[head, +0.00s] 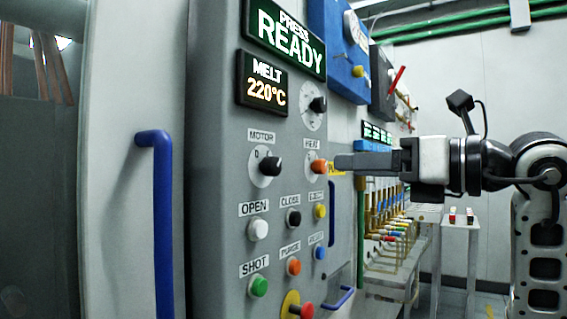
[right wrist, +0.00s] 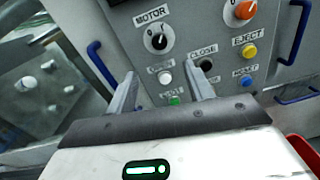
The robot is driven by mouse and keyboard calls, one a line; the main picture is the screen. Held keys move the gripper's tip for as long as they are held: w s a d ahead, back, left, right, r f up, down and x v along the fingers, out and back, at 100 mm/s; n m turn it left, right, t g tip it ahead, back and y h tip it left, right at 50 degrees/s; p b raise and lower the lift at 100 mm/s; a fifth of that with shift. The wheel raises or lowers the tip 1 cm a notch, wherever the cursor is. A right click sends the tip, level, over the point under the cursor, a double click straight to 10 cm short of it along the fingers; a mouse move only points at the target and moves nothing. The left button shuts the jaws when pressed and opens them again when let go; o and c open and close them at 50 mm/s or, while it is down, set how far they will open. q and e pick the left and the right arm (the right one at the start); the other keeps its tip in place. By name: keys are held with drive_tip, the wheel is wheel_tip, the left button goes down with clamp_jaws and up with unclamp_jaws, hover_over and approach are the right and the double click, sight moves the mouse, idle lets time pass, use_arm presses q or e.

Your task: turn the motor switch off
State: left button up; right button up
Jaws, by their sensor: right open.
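The motor switch (head: 270,167) is a black rotary knob on a pale round dial under the MOTOR label on the grey press panel. Its handle sticks out to the right in the head view; which mark it points at is hard to tell. It also shows in the right wrist view (right wrist: 157,42), beyond the fingertips. My right gripper (head: 340,162) comes in from the right, level with the switch and apart from it. In the right wrist view its two fingers (right wrist: 161,80) are spread with nothing between them. My left gripper is not in view.
The orange HEAT knob (head: 318,168) is between the motor switch and my right gripper in the head view. White OPEN (head: 258,229) and black CLOSE (head: 293,217) buttons sit below. A blue handle (head: 160,225) stands left of the panel. Displays read READY and 220°C.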

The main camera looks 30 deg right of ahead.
sight(277, 166)
drive_tip(key=p+x, duration=0.3)
drive_tip(key=x, duration=1)
drive_tip(key=shift+w+a, duration=0.15)
drive_tip(key=c, duration=1)
